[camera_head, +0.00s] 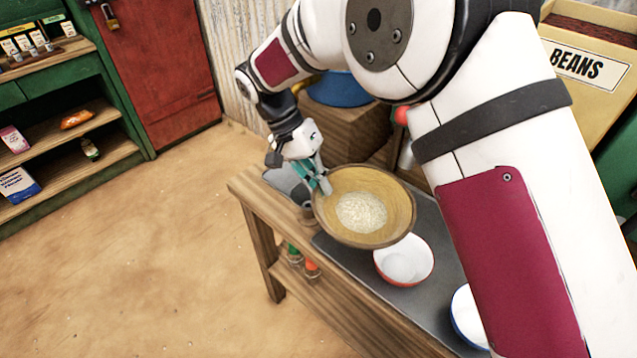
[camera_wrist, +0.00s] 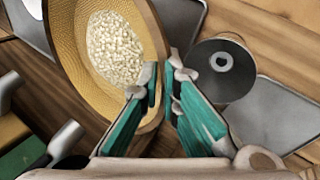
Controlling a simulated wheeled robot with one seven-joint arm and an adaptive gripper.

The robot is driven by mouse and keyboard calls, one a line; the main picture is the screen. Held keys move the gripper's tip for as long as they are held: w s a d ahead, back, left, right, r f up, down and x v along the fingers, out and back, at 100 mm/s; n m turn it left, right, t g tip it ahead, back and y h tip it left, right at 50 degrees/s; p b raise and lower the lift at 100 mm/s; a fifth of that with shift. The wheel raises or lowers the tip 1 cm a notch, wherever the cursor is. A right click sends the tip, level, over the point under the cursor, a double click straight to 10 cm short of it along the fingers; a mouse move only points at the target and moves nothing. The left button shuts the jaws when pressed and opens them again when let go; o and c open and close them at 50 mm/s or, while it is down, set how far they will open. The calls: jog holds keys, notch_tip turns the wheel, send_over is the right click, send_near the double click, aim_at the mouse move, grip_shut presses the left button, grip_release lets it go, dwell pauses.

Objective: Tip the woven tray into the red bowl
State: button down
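The woven tray (camera_head: 345,183) is a round, shallow, yellow-brown dish with pale grains (camera_head: 361,213) heaped inside. My gripper (camera_head: 320,182) has its teal fingers on the tray's left rim, and the tray appears held above the bench. In the wrist view, the fingers (camera_wrist: 166,85) lie on either side of the tray's rim (camera_wrist: 148,22), with the grains still inside. The red bowl (camera_head: 404,262), white inside with a red rim, stands on the bench just below and right of the tray in the head view. The tray slightly overlaps its upper edge, and it looks empty.
A blue-rimmed white bowl (camera_head: 466,318) stands farther right, partly behind my arm. A wooden box (camera_head: 350,125) with a blue basin (camera_head: 340,90) stands behind the tray. The floor at left is clear.

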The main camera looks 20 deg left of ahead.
jog(key=shift+s+d+r+t+y+p, duration=0.15)
jog(key=shift+d+r+y+p, duration=0.2)
jog(key=shift+r+y+p, duration=0.3)
jog(key=shift+s+d+r+t+y+p, duration=0.2)
jog(key=shift+d+r+y+p, duration=0.15)
jog(key=shift+r+y+p, duration=0.35)
jog(key=shift+s+d+r+t+y+p, duration=0.15)
jog(key=shift+d+r+y+p, duration=0.2)
jog(key=shift+r+p, duration=0.35)
jog(key=shift+s+d+r+m+t+y+p, duration=0.3)
jog(key=shift+s+d+r+t+y+p, duration=1.2)
jog(key=shift+d+y+p, duration=1.5)
jog(key=shift+s+d+r+m+t+y+p, duration=0.3)
jog(key=shift+s+d+r+t+y+p, duration=0.5)
jog(key=shift+d+r+y+p, duration=2.15)
jog(key=s+d+f+t+y+b, duration=0.1)
jog(key=s+d+y+b, duration=0.1)
jog(key=d, duration=0.4)
jog(key=s+d+f+t+y+b, duration=0.1)
jog(key=s+d+f+y+b, duration=0.1)
jog(key=d, duration=0.4)
jog(key=shift+d+m+t+y+b, duration=0.2)
jog(key=shift+m+t+y+b, duration=0.1)
jog(key=shift+y, duration=0.35)
